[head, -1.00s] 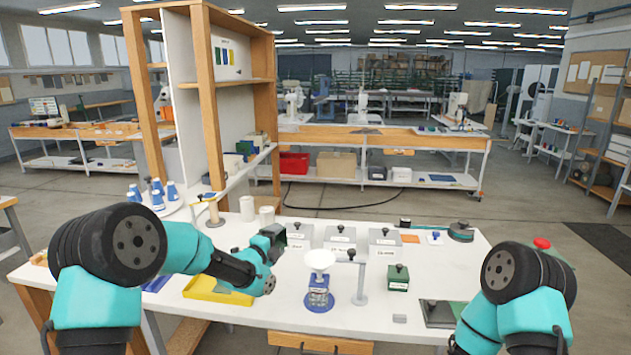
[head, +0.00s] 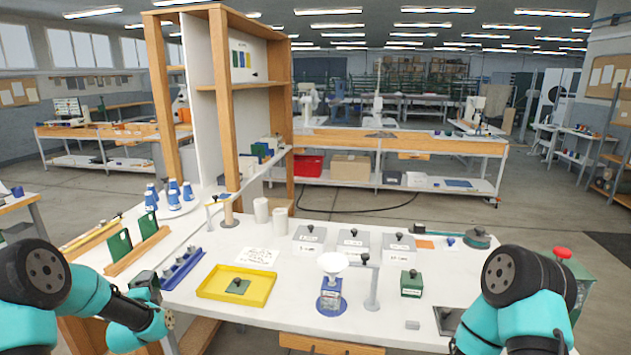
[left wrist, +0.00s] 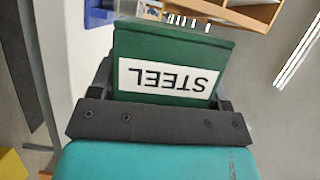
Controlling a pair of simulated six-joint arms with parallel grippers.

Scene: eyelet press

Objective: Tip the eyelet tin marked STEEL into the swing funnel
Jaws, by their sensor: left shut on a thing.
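The green tin (left wrist: 165,50) fills the middle of the left wrist view, its white STEEL label upside down in that picture. My left gripper (left wrist: 163,85) is shut on it, with a dark finger at each side. In the head view my left gripper (head: 147,287) is off the table's front left edge, far left of the funnel; the tin is hard to tell from the dark fingers there. The white swing funnel (head: 334,262) sits above a blue-based press (head: 330,297), beside a grey post (head: 372,288).
Another green box (head: 411,284) with a knob stands right of the post. A yellow tray (head: 208,293), a blue rack (head: 184,270) and upright green plates (head: 119,246) lie between my left gripper and the funnel or near it. Lidded grey boxes (head: 352,243) stand behind the funnel.

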